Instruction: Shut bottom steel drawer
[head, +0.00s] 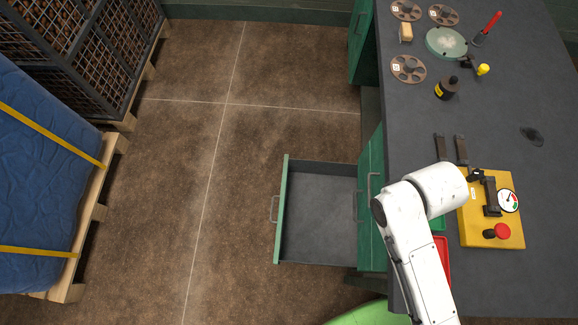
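The bottom steel drawer (281,210) stands pulled well out of the green cabinet under the bench. Its green front faces left and carries a steel handle (274,208). Its grey inside looks empty. Another green drawer front (365,215) with a handle is above it, closer to the bench edge. My white arm reaches over the bench edge to the right of the open drawer. I cannot make out my gripper clearly. Two dark parallel bars show just beyond the arm, and I cannot tell whether they are its fingers. Nothing of mine visibly touches the drawer.
The dark bench (500,100) holds a yellow plate (510,235) with a gauge, several discs and small tools. A blue bulk bag (40,170) on a pallet and a mesh crate (90,50) stand at left. Brown tiled floor (200,150) is clear between them and the drawer.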

